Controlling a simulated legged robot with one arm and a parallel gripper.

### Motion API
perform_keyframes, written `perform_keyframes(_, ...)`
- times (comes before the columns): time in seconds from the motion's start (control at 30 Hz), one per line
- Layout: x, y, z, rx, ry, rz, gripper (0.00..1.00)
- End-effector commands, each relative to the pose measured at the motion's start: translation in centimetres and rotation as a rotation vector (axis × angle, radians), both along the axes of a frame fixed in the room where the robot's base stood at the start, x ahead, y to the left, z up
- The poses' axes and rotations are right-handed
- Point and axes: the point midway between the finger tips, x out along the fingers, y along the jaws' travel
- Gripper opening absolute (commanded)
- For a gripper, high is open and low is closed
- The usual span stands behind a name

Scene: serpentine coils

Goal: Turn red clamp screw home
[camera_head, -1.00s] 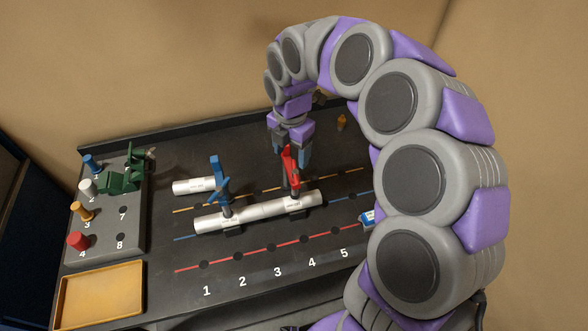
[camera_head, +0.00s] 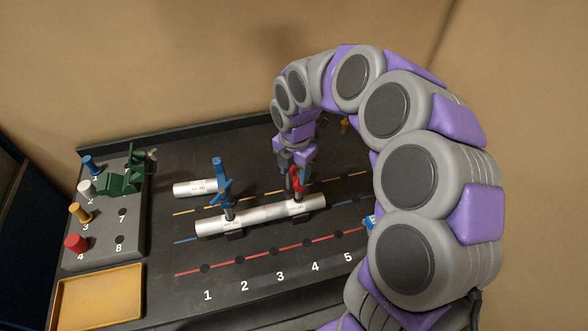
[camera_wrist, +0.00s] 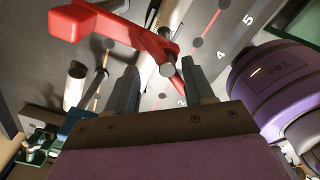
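The red clamp (camera_head: 297,186) stands on the right part of the long white pipe (camera_head: 262,213). My gripper (camera_head: 296,168) is above it, pointing down at its top. In the wrist view my gripper (camera_wrist: 160,68) has its two fingers apart. The red clamp (camera_wrist: 115,25) crosses in front of the fingertips, its block-like end at upper left. The head view partly hides the clamp's top.
A blue clamp (camera_head: 224,188) stands on the same pipe to the left. A short pipe (camera_head: 195,187) lies behind. A rack (camera_head: 105,240) with coloured pieces and a green clamp (camera_head: 120,183), plus a yellow tray (camera_head: 98,296), are at left. The front board is largely clear.

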Motion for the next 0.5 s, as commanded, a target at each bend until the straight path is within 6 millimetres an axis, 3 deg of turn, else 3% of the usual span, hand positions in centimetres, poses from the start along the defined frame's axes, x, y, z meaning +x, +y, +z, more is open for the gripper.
perform_keyframes(0.07, 0.06, -0.3, 0.06, 0.004, -0.001, -0.002, 0.42)
perform_keyframes(0.5, -0.09, 0.17, 0.03, -0.003, 0.0, -0.001, 0.0)
